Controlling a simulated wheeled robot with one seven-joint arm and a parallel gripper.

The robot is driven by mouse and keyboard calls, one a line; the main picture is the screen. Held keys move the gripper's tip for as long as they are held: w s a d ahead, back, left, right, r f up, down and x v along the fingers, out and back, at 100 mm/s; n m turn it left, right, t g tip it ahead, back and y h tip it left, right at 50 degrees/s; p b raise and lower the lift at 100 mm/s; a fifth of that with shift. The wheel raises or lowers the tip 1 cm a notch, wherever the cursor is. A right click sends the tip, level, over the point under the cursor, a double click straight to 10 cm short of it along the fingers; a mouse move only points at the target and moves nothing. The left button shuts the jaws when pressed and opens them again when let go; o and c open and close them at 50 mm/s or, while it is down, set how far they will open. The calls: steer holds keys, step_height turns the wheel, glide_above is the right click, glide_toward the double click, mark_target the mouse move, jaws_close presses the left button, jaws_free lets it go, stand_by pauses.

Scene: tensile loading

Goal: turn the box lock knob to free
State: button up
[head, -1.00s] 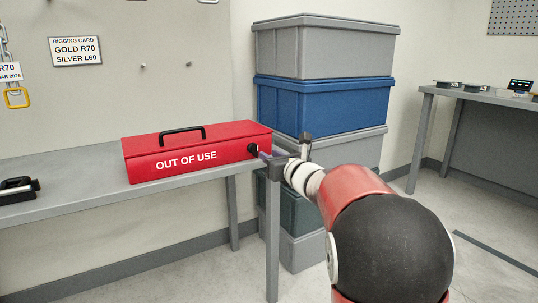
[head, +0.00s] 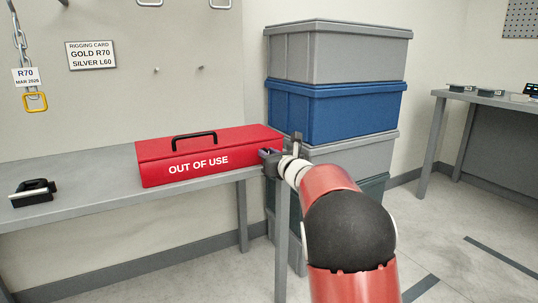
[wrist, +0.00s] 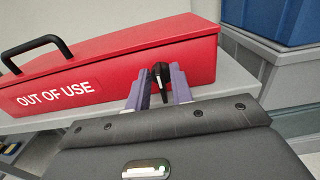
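The red box (head: 215,150) marked "OUT OF USE" lies on the grey bench, with a black handle on its lid. My gripper (head: 268,153) is at that end of the box. In the wrist view my gripper (wrist: 160,82) has its two purple fingers apart, one on each side of the knob. Whether either finger touches the knob is not clear.
Stacked grey and blue crates (head: 335,110) stand right behind the box's knob end. The bench (head: 90,180) ends just past the box. A black-handled item (head: 33,192) lies at the bench's left. A second table (head: 490,98) stands at the far right.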

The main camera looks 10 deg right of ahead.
jaws_close()
steer(key=shift+m, duration=0.4)
steer(key=m, duration=1.1)
steer(key=d+f+m, duration=0.1)
steer(key=m, duration=0.5)
steer(key=shift+w, duration=0.15)
steer(key=shift+f, duration=0.15)
steer(key=shift+o, duration=0.9)
jaws_free()
